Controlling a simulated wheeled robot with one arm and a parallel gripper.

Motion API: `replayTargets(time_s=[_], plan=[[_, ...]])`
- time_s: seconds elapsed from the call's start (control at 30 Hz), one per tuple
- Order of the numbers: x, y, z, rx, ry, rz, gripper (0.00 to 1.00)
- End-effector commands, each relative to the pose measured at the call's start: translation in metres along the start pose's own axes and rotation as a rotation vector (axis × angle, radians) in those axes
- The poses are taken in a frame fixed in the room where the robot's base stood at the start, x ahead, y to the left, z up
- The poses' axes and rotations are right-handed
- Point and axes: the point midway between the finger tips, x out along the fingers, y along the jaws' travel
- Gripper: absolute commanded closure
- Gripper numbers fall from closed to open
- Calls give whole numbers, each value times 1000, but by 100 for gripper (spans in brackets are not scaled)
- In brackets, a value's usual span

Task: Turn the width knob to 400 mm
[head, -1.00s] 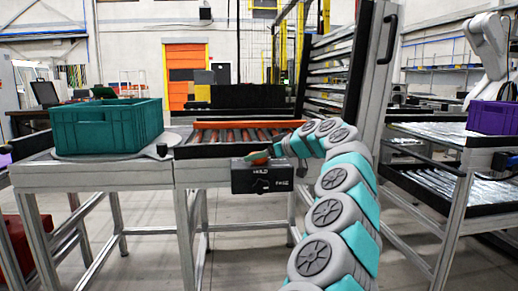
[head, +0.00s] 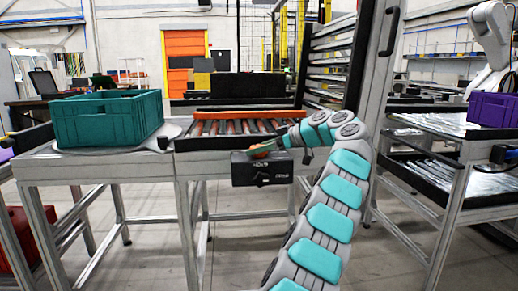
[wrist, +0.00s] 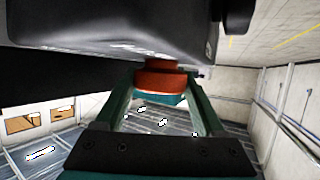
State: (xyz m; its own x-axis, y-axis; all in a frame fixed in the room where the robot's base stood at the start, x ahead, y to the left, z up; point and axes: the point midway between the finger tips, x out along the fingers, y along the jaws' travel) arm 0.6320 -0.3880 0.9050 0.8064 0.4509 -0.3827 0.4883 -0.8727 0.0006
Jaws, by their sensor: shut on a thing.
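An orange knob (wrist: 160,82) sits on a black control box (wrist: 120,30) in the wrist view. My gripper (wrist: 158,90) has its two green fingers on either side of the knob and is shut on it. In the head view the black box (head: 262,172) is fixed to the front of the roller table, and my gripper (head: 268,149) is at its top edge. The knob (head: 261,147) is partly hidden there by my gripper. White lettering on the box is too small and blurred to read. I cannot make out a width scale or the knob's setting.
A teal crate (head: 106,120) stands on the table left of the rollers (head: 235,128). An orange bar (head: 250,114) lies across the rollers. A tall grey post (head: 372,60) rises behind my arm. A purple crate (head: 495,109) is on the right rack.

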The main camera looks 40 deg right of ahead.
Motion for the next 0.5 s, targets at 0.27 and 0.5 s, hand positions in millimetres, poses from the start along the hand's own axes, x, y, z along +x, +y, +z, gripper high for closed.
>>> replayTargets(time_s=[0.27, 0.5], plan=[[0, 1, 1, -18, -2, -47, 85], [0, 1, 0, -27, 0, -66, 85]])
